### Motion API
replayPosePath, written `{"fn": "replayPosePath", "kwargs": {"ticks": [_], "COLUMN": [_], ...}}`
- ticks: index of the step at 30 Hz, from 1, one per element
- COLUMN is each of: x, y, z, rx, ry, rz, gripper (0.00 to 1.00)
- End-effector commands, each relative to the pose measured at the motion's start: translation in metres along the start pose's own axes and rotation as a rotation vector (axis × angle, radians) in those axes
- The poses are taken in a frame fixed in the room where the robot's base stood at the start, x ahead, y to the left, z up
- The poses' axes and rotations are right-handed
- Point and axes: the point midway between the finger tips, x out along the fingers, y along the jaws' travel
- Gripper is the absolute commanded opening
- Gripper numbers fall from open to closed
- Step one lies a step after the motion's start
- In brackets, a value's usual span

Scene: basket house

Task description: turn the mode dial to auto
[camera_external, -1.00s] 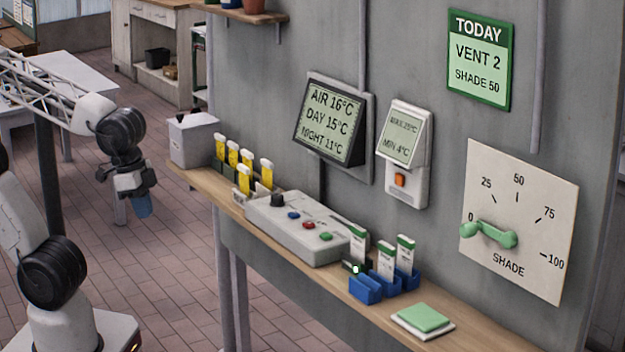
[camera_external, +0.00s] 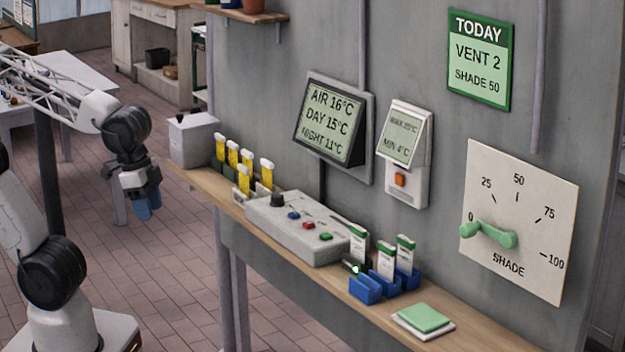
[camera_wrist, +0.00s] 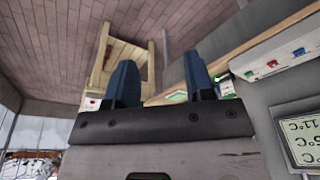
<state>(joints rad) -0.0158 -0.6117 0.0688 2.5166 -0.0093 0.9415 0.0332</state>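The grey control box (camera_external: 297,229) sits on the wall shelf. Its black knob, which looks like the mode dial (camera_external: 277,200), stands at the box's left end, with blue, red and green buttons to its right. The knob's setting and any auto mark are too small to read. My gripper (camera_external: 148,208), with blue fingers, hangs in the air left of the shelf, well apart from the box. In the wrist view my gripper (camera_wrist: 162,82) is open and empty. The control box (camera_wrist: 272,62) shows at that view's right edge, with the knob out of view.
The wall rises behind the shelf (camera_external: 480,338).

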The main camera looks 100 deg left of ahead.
Motion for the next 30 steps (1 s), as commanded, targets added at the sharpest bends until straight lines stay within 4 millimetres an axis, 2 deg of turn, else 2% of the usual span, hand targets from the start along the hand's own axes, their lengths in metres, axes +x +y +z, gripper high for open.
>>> {"fn": "replayPosePath", "kwargs": {"ticks": [1,3,8,14,23,30], "x": [0.001,0.001,0.002,0.006,0.018,0.032], "y": [-0.004,-0.011,-0.034,-0.072,-0.140,-0.203], "z": [-0.006,-0.015,-0.041,-0.075,-0.119,-0.145], "rx": [-0.005,-0.013,-0.031,-0.056,-0.092,-0.122], "ry": [-0.005,-0.012,-0.030,-0.057,-0.097,-0.131], "rz": [-0.003,-0.008,-0.022,-0.038,-0.056,-0.064], "gripper": [0.57,0.63,0.63,0.63,0.63,0.63]}}
